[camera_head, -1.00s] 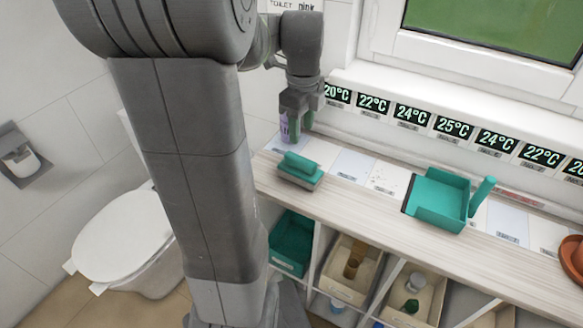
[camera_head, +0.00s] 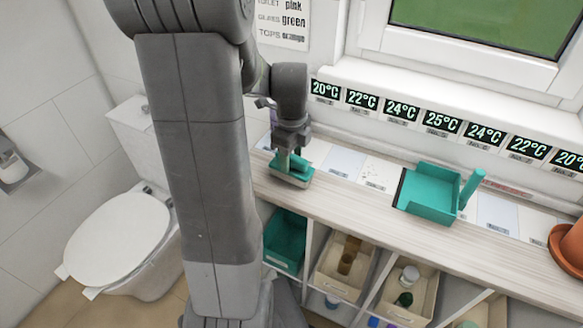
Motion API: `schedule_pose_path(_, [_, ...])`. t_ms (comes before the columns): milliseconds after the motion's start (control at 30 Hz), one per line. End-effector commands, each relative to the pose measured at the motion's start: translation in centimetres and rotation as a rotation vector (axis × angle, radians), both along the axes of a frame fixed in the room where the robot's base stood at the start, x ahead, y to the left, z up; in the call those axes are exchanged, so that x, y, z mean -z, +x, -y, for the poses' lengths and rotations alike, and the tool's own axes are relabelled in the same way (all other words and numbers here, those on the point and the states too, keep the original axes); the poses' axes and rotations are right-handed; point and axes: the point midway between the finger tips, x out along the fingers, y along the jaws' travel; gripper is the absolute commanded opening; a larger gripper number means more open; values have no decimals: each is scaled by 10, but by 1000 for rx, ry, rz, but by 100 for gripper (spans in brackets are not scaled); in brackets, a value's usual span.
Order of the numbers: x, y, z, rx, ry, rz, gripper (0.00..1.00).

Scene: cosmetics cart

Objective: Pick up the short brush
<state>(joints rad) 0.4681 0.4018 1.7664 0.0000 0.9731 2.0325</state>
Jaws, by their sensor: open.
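The short brush (camera_head: 298,178) is teal and lies on the left part of the wooden shelf top, left of the teal dustpan (camera_head: 428,198). My gripper (camera_head: 290,160) points down over the brush with its jaws open. A finger overlaps the brush's top in the picture and hides part of it. I cannot tell whether the fingers touch the brush or how far down around it they reach.
The shelf top (camera_head: 365,212) is clear between brush and dustpan, apart from flat labels. A terracotta pot (camera_head: 572,248) stands at the right. Temperature displays (camera_head: 402,106) line the wall behind. A teal bin (camera_head: 284,242) and other bins sit below.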

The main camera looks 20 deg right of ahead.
Motion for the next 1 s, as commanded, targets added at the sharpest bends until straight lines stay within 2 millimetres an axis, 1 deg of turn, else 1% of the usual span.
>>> schedule_pose_path(33, [0, 0, 0, 0, 0, 0, 47])
schedule_pose_path(167, [0, 0, 0, 0, 0, 0, 22])
schedule_pose_path(200, [0, 0, 0, 0, 0, 0, 14])
schedule_pose_path(267, [0, 0, 0, 0, 0, 0, 2])
schedule_pose_path(300, [0, 0, 0, 0, 0, 0, 0])
schedule_pose_path(533, [-2, 0, 0, 0, -1, 1, 0])
schedule_pose_path(633, [-10, 1, 0, 0, -2, 3, 0])
schedule_pose_path(733, [-26, 1, 0, 0, -3, 5, 0])
schedule_pose_path(900, [-61, 1, 0, 0, -3, 5, 0])
schedule_pose_path(1000, [-79, 1, 0, 0, -3, 5, 0])
